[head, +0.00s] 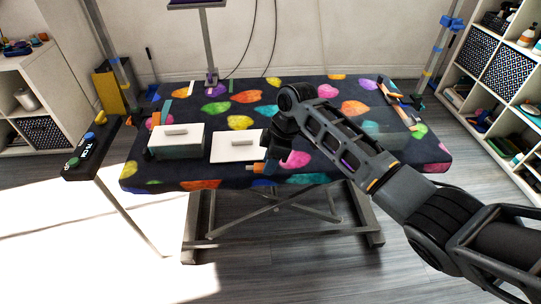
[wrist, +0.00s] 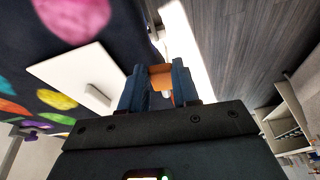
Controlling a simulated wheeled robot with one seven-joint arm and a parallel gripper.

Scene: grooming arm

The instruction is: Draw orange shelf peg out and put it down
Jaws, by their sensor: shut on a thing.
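The orange shelf peg (wrist: 161,76) is between the two blue fingers of my gripper (wrist: 160,88) in the wrist view. A small pale part shows just below the orange. My gripper (head: 262,168) is shut on the peg at the front edge of the table in the head view. There the peg shows only as a small orange patch (head: 258,168). I cannot tell whether the peg touches anything besides the fingers.
A patterned grooming table (head: 210,180) lies below my arm. A green box with a white lid (head: 177,133) and a flat white handled panel (head: 235,146) sit left of my gripper. Shelves stand at both sides. Some cloth is bare along the table's back.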

